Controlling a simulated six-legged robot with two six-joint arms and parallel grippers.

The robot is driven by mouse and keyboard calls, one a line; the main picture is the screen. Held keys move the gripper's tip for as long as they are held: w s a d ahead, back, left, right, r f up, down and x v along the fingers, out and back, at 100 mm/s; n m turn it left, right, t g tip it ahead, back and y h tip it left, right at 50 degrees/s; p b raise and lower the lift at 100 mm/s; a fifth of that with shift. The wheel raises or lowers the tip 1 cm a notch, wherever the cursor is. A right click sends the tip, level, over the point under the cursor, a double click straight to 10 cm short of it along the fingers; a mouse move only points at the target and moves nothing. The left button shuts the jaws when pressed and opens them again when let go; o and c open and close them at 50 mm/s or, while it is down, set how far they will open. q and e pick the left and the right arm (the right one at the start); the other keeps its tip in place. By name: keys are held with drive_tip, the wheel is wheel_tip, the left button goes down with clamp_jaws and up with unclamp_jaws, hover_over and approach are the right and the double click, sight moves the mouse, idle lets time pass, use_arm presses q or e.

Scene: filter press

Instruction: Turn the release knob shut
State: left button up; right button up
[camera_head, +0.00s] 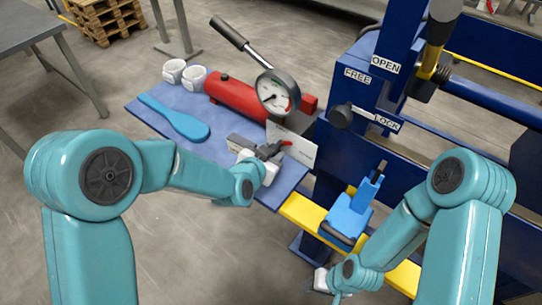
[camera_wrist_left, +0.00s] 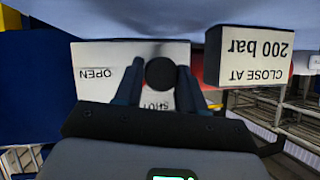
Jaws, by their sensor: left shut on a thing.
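The release knob (camera_wrist_left: 160,74) is a round black knob in the left wrist view, in front of a white plate (camera_wrist_left: 92,62) lettered OPEN and SHUT, which appears upside down. My left gripper (camera_wrist_left: 157,88) has one dark finger on each side of the knob and is shut on it. In the head view my left gripper (camera_head: 273,149) is at the near end of the red pump (camera_head: 238,97), below the round gauge (camera_head: 278,92). There the knob is hidden or too small to make out. My right gripper (camera_head: 322,280) hangs low near the yellow beam; its fingers are not clear.
A card reading CLOSE AT 200 bar (camera_wrist_left: 250,56) stands beside the knob. The blue table (camera_head: 150,115) holds a blue paddle (camera_head: 175,118) and white rolls (camera_head: 173,71). The blue press frame (camera_head: 375,65), with FREE, OPEN and LOCK labels, stands at right. A yellow beam (camera_head: 298,211) crosses below.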

idle(0.4)
use_arm(q)
drive_tip(key=o, duration=1)
drive_tip(key=shift+w, duration=0.1)
drive_tip(key=shift+o, duration=0.2)
drive_tip(key=b+v, duration=0.2)
drive_tip(key=v, duration=1.4)
drive_tip(key=shift+r, duration=0.2)
